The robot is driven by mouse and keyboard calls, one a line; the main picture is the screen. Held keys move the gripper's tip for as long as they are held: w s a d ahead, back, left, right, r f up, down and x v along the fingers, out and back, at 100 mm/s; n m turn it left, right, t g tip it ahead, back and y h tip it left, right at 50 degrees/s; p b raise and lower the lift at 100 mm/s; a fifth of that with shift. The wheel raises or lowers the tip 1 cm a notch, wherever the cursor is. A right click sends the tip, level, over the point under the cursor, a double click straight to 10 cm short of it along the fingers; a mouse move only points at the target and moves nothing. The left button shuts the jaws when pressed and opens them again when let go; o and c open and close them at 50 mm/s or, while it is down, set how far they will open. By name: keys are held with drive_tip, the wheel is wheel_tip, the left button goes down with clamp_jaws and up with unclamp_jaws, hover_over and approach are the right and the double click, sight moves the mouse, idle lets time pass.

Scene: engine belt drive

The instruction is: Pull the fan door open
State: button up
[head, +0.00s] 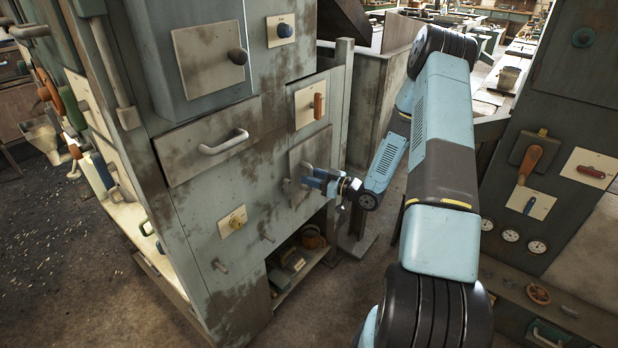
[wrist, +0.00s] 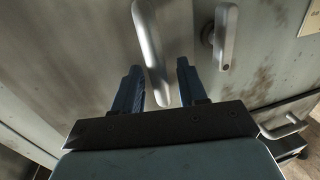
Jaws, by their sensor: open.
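The grey door panel (head: 312,152) that I take for the fan door is shut, low on the front of the worn grey-green cabinet; its label is not readable. My gripper (head: 311,181) is at this panel in the head view and partly hides its handle. In the wrist view my gripper (wrist: 158,68) is open, with one dark blue finger on each side of a pale bar handle (wrist: 150,40). The handle runs between the fingers; I cannot tell whether either touches it. A second, smaller grey lever (wrist: 225,38) stands just right of the right finger.
A drawer with a bar handle (head: 224,142) is above left of the door. An orange-handled switch plate (head: 311,103) is above it. An open shelf (head: 294,275) is below. Another control cabinet (head: 548,130) stands right of my arm.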

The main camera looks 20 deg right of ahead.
drive_tip(key=shift+w+a, duration=0.25)
clamp_jaws()
idle(0.3)
drive_tip(key=shift+a, duration=0.15)
drive_tip(key=shift+s, duration=0.15)
